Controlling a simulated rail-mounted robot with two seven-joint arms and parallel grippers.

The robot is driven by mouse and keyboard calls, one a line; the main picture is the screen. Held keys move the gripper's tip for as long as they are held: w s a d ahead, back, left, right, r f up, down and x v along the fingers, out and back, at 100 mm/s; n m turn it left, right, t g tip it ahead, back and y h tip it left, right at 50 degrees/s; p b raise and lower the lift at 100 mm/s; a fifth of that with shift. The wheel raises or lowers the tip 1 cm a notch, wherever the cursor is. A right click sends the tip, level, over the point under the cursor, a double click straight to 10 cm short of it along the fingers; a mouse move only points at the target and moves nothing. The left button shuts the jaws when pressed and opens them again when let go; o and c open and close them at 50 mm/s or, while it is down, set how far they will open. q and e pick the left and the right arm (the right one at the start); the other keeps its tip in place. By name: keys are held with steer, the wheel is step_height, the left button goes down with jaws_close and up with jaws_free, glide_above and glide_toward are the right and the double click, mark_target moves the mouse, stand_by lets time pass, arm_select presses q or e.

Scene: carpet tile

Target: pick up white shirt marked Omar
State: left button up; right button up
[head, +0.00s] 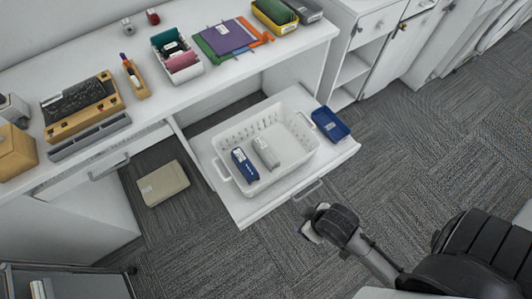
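A small pale grey-white bundle (266,153), possibly the folded white shirt, lies in a white slotted basket (298,125) in the open drawer (243,209). Any name on it is too small to read. A dark blue bundle (244,165) with white marks lies beside it, at the basket's left. My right gripper (309,231) is low in front of the drawer, near its handle, apart from the basket and bundles. Its fingers are mostly hidden by its own body, so I cannot tell whether it is open. My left gripper is not in view.
A beige box (162,184) lies on the carpet left of the drawer. The desk top (205,88) holds bins, folders and stationery. A grey cart (80,284) stands at lower left. Carpet at right is clear.

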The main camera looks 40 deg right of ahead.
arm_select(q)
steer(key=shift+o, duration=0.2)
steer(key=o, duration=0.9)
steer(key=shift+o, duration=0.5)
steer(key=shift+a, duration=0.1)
